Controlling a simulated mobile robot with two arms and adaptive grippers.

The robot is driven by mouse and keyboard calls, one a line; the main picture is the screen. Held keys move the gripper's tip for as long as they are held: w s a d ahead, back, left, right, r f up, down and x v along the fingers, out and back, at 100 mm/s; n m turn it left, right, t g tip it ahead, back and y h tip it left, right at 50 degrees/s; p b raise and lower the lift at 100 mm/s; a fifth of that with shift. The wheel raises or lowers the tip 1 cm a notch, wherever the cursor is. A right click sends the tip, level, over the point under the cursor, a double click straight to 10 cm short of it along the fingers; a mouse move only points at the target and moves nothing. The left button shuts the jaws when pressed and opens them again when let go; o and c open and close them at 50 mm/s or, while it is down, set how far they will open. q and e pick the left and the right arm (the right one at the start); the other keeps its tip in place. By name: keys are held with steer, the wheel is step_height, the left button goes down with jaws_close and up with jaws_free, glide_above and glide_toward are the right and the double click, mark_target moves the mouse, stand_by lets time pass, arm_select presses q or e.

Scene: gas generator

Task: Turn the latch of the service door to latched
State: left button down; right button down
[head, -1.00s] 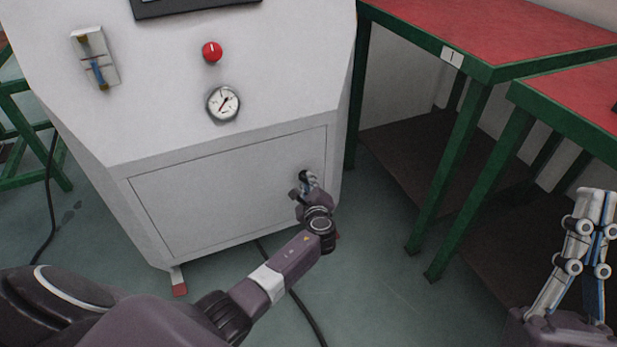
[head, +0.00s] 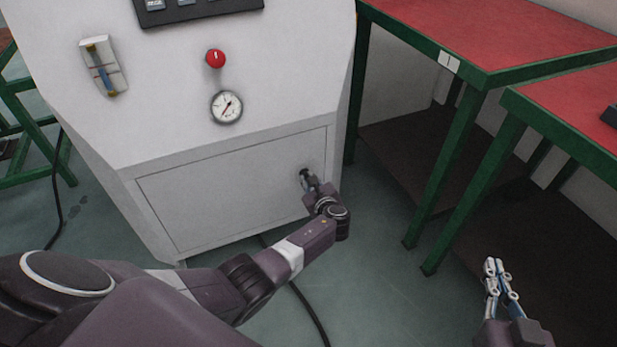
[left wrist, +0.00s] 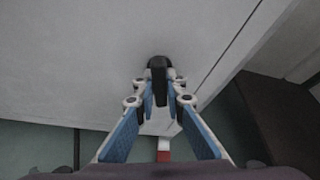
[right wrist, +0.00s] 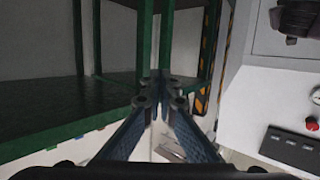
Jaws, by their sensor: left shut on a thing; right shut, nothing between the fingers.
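The service door (head: 225,195) is the grey panel low on the front of the white cabinet, and it lies flush in its frame. Its latch (head: 305,173) is a small black handle near the door's upper right corner. My left gripper (head: 311,184) is at the latch. In the left wrist view the black latch (left wrist: 158,72) stands between the fingertips, and my left gripper (left wrist: 158,90) is shut on it. Its fingers partly hide the latch base. My right gripper (head: 494,267) is shut and empty, at the lower right, away from the cabinet.
A red emergency knob (head: 215,58) and a round gauge (head: 227,106) are on the cabinet above the door. Red-topped green tables (head: 490,40) stand to the right. A black cable (head: 308,312) lies on the floor. Floor in front of the tables is clear.

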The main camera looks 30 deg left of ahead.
arm_select(q)
steer(key=shift+r+m+g, duration=0.1)
steer(key=shift+m+g, duration=0.2)
steer(key=shift+m, duration=0.2)
steer(key=shift+m+y, duration=0.3)
steer(key=shift+m, duration=0.1)
steer(key=shift+g, duration=0.4)
arm_select(e)
steer(key=shift+s+d+f+g, duration=0.15)
steer(key=shift+s+f+g, duration=0.1)
steer(key=shift+f, duration=0.3)
steer(key=shift+s+d+f+g, duration=0.15)
steer(key=shift+f+g, duration=0.1)
steer(key=shift+f, duration=0.25)
arm_select(q)
steer(key=shift+m, duration=0.4)
arm_select(e)
steer(key=shift+a, duration=0.1)
arm_select(q)
steer(key=shift+a, duration=0.1)
steer(key=c, duration=2)
jaws_free()
steer(key=shift+o, duration=0.2)
arm_select(e)
steer(key=shift+r, duration=0.1)
